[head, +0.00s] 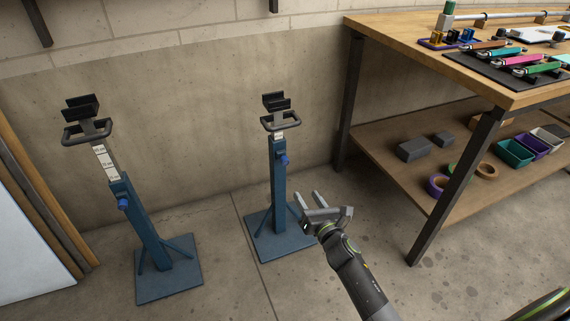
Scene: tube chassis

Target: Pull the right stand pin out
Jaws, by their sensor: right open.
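Two blue stands with black cradles and grey handles stand on the floor in the head view. The right stand (279,190) has a blue pin (284,160) in the upper part of its post, sticking out on the right side. The left stand (141,220) has its inner post raised with a marked scale showing, and its own blue pin (123,204). My right gripper (306,199) is open and empty, to the right of and below the right stand's pin, apart from it in the picture. My left gripper is not in view.
A wooden workbench (400,38) with a lower shelf (400,176) stands on the right, its dark legs near my right arm. Tools and boxes lie on it. Wooden boards (42,190) lean at the far left. The floor between the stands is clear.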

